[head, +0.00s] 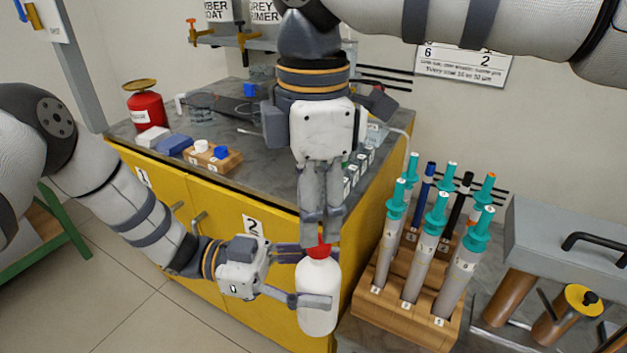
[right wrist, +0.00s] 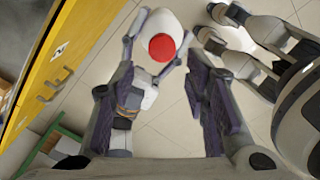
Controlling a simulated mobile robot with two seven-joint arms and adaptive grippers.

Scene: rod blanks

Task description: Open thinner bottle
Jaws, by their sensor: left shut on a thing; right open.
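The thinner bottle is a white bottle (head: 317,315) with a red cap (head: 319,247). It stands upright, held off the floor in front of the yellow cabinet. My left gripper (head: 312,278) is shut on the bottle's body from the left. My right gripper (head: 320,232) points down just above the bottle, its fingertips near the cap. In the right wrist view the red cap (right wrist: 162,47) shows between the open fingers, with a gap on each side. The bottle's white shoulder (right wrist: 161,22) shows beyond the cap.
The yellow cabinet (head: 190,215) with a grey top is close behind the bottle. A wooden rack (head: 385,315) of teal-capped syringe-like tubes stands just to the right. A red can (head: 147,110) and small blocks are on the top. Floor (head: 120,300) at the lower left is clear.

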